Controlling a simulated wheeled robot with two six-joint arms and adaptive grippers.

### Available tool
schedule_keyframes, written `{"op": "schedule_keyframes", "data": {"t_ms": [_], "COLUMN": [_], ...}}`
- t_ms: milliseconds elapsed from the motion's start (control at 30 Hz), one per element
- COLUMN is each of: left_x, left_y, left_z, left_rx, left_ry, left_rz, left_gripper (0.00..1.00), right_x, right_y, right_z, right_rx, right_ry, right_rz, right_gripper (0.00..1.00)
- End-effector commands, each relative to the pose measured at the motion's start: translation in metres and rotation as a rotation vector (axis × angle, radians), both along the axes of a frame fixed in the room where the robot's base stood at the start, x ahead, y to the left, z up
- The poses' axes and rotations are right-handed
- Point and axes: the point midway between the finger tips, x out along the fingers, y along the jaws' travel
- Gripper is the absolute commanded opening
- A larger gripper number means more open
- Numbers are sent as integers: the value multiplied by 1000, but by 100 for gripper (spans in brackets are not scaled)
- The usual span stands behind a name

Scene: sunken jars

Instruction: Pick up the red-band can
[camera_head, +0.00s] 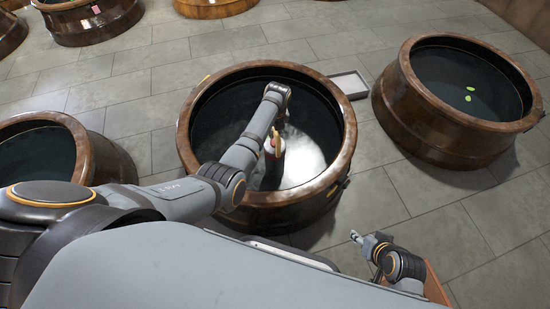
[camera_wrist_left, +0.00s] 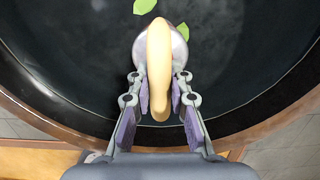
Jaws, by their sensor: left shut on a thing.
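My left arm reaches over the middle jar (camera_head: 335,185). Its gripper (camera_head: 277,133) is shut on the tan curved handle of a can (camera_head: 272,170), over the jar's dark inside. The can is upright, with a dark body and a reddish part near its top; the band is hard to make out. In the left wrist view, the tan handle (camera_wrist_left: 159,70) stands between the two fingers (camera_wrist_left: 160,102), over the pale round top of the can (camera_wrist_left: 178,48). My right gripper (camera_head: 357,238) is at the lower right, away from the jar, too small to read.
The middle jar's wooden rim surrounds my left gripper. Another dark-filled jar (camera_head: 400,105) with green leaves stands to the right, and one (camera_head: 105,160) to the left. A shallow grey tray (camera_head: 349,84) lies behind the middle jar. Tiled floor is open between the jars.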

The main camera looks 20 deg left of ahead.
Motion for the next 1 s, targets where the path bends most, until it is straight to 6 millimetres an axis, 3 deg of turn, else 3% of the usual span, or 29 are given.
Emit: {"op": "schedule_keyframes", "data": {"t_ms": [667,1000], "left_x": [3,3], "left_y": [0,0], "left_z": [7,36], "left_rx": [1,1], "left_ry": [-8,-8], "left_rz": [1,0], "left_gripper": [0,0], "right_x": [-1,-1], "right_y": [0,-5], "right_z": [2,19], "right_rx": [-1,-25], "right_ry": [5,70], "right_rz": [0,10], "right_gripper": [40,40]}}
